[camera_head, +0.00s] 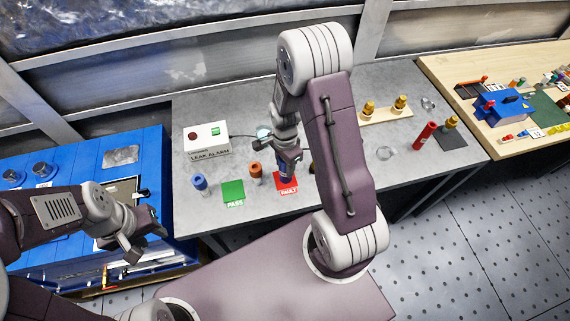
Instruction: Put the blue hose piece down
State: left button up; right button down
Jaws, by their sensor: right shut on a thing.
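A blue hose piece (287,174) is in my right gripper (287,163) over the red FAULT mat (281,187) on the grey table. The jaws are shut on it and partly hide it. I cannot tell whether its lower end touches the mat. Another blue hose piece (199,184) stands at the table's front left. The green PASS mat (233,193) lies bare to the left of the red one. My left gripper (146,245) is far from the hose pieces, in front of the blue cabinet; its jaw opening is unclear.
An orange-brown piece (255,172) stands between the two mats. The LEAK ALARM box (207,139) is behind them. My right arm hides part of the table.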

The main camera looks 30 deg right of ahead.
jog(key=shift+f, duration=0.2)
jog(key=c, duration=0.8)
grip_release()
jog(key=shift+c, duration=0.2)
notch_tip(320, 180, up, 12)
jog(key=r, duration=0.1)
jog(key=s+a+f+n+t, duration=0.1)
jog(key=s+a+n, duration=0.3)
jog(key=n, duration=1.2)
jog(key=s+f, duration=0.1)
jog(key=s, duration=0.3)
jog(key=shift+s+a, duration=0.25)
jog(key=shift+a, duration=0.15)
